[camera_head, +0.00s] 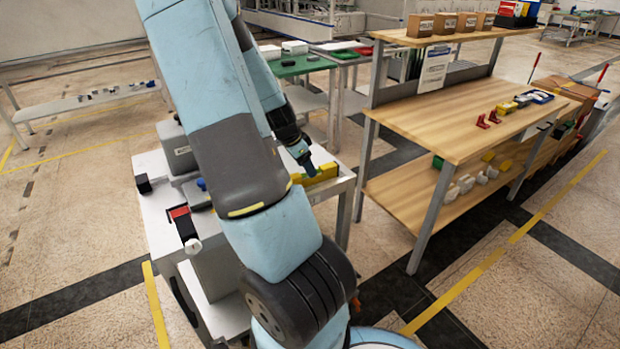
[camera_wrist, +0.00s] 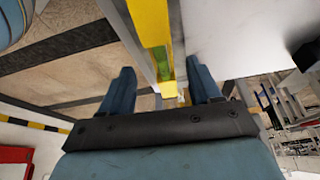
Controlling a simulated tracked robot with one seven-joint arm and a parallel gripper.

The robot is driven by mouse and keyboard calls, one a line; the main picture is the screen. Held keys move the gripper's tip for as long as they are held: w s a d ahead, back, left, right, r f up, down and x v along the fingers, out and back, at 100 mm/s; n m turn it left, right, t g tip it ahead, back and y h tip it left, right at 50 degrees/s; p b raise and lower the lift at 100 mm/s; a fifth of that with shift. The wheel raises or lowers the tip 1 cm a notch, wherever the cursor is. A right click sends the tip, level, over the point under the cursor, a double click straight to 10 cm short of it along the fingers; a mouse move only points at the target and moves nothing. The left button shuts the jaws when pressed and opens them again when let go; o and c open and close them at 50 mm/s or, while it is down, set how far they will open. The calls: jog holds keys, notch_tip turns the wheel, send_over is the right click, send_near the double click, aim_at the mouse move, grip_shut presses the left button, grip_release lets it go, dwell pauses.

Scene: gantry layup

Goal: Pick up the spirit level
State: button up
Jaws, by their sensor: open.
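The spirit level (camera_head: 322,174) is a yellow bar at the right end of a light-topped work table, partly hidden behind my arm and gripper. In the wrist view the yellow level (camera_wrist: 151,25) runs down from the top edge, with a green part along it. My gripper (camera_head: 304,160) is at the level in the head view. In the wrist view my gripper (camera_wrist: 163,85) is open, a blue finger on each side of the level's lower end, with gaps showing. I cannot tell how deep the level sits between the fingers.
The work table (camera_head: 155,215) also carries a grey box (camera_head: 176,148), a red-and-black item (camera_head: 180,212) and a small black block (camera_head: 143,183). A wooden shelf bench (camera_head: 430,130) with several small parts and boxes stands to the right. Floor is open at the left.

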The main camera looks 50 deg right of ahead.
jog(key=shift+x, duration=2.6)
jog(key=shift+w, duration=0.15)
grip_shut()
jog(key=shift+r, duration=0.1)
jog(key=shift+d+r, duration=0.1)
jog(key=shift+r, duration=0.1)
jog(key=r, duration=0.3)
jog(key=shift+a+r, duration=0.15)
jog(key=shift+a, duration=0.15)
jog(key=s+a+r, duration=0.9)
jog(key=shift+a, duration=0.25)
